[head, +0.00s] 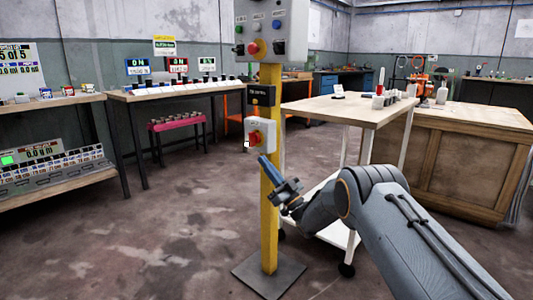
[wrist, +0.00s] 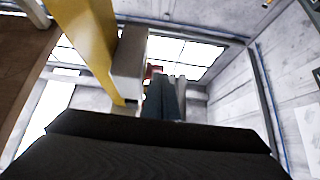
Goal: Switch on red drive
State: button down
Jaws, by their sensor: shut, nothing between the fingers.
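The switch's position is not readable. My gripper (head: 265,161) is shut and empty, its blue-grey fingers pointing up just below and in front of the switch. In the wrist view the fingers (wrist: 165,98) overlap a bit of the red switch (wrist: 152,70) beside the box (wrist: 129,65); contact cannot be told. A red-framed display (head: 177,65) stands at the back between blue-framed and green-framed displays; its text is too small to read.
Higher on the post are a black box (head: 262,96) and a grey panel (head: 290,30) with coloured buttons and a red knob. A wooden-topped trolley (head: 345,112) stands close behind at right. Floor is free left of the post's base plate (head: 268,279).

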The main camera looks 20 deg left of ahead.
jog(key=shift+w+a+f, duration=0.1)
jog(key=shift+a+f, duration=0.1)
jog(key=shift+f, duration=0.5)
jog(key=shift+w+a+f, duration=0.1)
jog(key=shift+a+f, duration=0.1)
jog(key=shift+f, duration=0.5)
jog(key=shift+a+f, duration=0.2)
jog(key=shift+f, duration=0.5)
